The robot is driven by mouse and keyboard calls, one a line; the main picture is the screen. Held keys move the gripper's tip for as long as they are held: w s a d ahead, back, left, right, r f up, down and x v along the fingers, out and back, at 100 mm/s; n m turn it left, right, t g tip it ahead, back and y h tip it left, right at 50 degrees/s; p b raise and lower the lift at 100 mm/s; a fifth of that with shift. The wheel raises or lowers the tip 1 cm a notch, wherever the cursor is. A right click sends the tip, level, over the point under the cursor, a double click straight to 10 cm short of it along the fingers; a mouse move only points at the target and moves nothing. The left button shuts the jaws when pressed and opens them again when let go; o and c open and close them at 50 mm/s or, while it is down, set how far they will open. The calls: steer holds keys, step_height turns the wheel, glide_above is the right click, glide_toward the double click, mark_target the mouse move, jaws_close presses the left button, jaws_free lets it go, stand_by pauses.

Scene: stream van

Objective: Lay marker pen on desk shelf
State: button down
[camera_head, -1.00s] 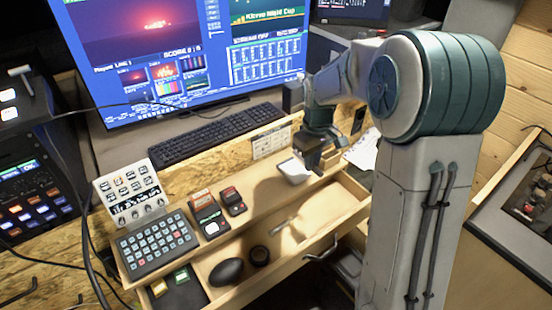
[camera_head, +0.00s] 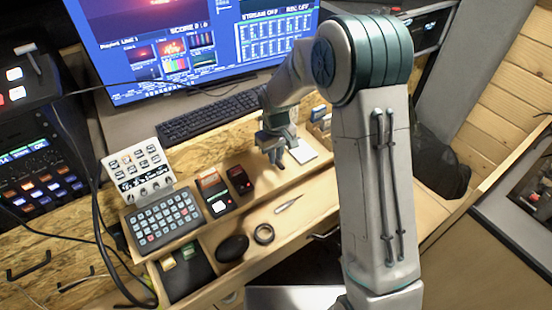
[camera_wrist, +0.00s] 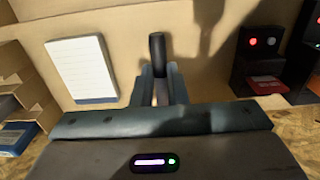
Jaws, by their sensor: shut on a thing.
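My gripper (camera_head: 275,158) hangs low over the wooden desk shelf (camera_head: 266,184), just left of a white notepad. In the wrist view my gripper (camera_wrist: 160,84) is shut on the marker pen (camera_wrist: 157,48). The pen is a slim cylinder with a dark end sticking out beyond the fingertips and a lighter part between the fingers. In the head view the pen is mostly hidden by the gripper. The bare tan board (camera_wrist: 205,70) lies beyond the pen. I cannot tell whether the pen touches it.
The notepad (camera_head: 301,152) is close on the right. Two small card readers (camera_head: 238,180) and a keypad (camera_head: 163,220) stand to the left. In front lie a silver pen-like item (camera_head: 288,204), a black ring (camera_head: 264,234) and a dark oval object (camera_head: 232,248). A keyboard (camera_head: 210,115) is behind.

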steer(key=shift+f, duration=1.2)
steer(key=shift+f, duration=0.1)
steer(key=c, duration=1.4)
jaws_free()
steer(key=shift+c, duration=0.2)
step_height(320, 180, up, 12)
steer(key=shift+r, duration=0.2)
